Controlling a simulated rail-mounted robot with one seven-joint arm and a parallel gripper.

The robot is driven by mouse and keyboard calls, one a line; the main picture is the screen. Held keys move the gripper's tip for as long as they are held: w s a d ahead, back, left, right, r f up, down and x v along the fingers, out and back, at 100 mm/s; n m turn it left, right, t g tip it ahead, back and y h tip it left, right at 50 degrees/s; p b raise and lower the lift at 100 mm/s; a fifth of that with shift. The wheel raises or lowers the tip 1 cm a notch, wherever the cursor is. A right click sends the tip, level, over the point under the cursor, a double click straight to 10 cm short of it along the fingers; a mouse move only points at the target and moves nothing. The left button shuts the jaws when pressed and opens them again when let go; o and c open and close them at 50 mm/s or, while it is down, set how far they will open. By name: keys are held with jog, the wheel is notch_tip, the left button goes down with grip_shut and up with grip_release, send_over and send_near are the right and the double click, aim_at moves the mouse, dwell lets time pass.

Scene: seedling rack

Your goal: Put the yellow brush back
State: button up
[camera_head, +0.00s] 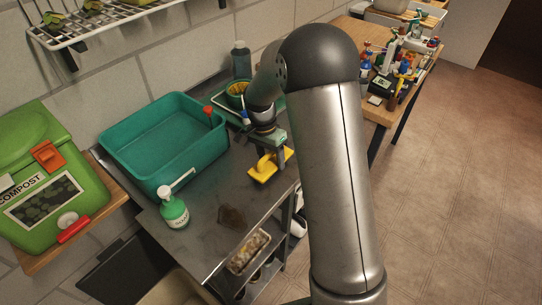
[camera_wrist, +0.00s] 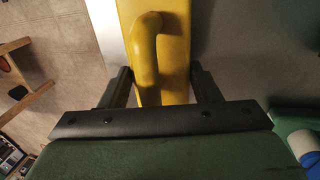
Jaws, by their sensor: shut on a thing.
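The yellow brush (camera_head: 266,166) is at the right part of the grey metal bench, below my wrist. In the wrist view the yellow brush (camera_wrist: 172,50) lies between my two dark fingers, with its looped handle toward the camera. My gripper (camera_head: 281,156) is shut on it. In the wrist view my gripper (camera_wrist: 165,85) has one finger on each side of the yellow body. I cannot tell whether the brush touches the bench top. Part of the brush is hidden by my fingers.
A teal basin (camera_head: 160,145) stands at the back left of the metal bench (camera_head: 208,190). A green compost bin (camera_head: 50,185) is at left. A cluttered wooden table (camera_head: 385,112) stands beyond.

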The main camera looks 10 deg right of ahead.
jog(key=shift+f, duration=0.15)
jog(key=o, duration=1)
notch_tip(320, 180, up, 12)
jog(key=w+a+b, duration=0.1)
jog(key=w, duration=0.1)
jog(key=s+n, duration=0.3)
jog(key=s, duration=0.6)
jog(key=s+n+t+y, duration=0.1)
jog(key=s+n, duration=0.3)
jog(key=s, duration=0.6)
jog(key=s+n+t, duration=0.1)
jog(key=s+n, duration=0.2)
jog(key=s, duration=0.6)
jog(key=shift+s+d+f+n, duration=0.25)
jog(key=shift+s+f+n, duration=0.1)
jog(key=shift+f+n, duration=0.05)
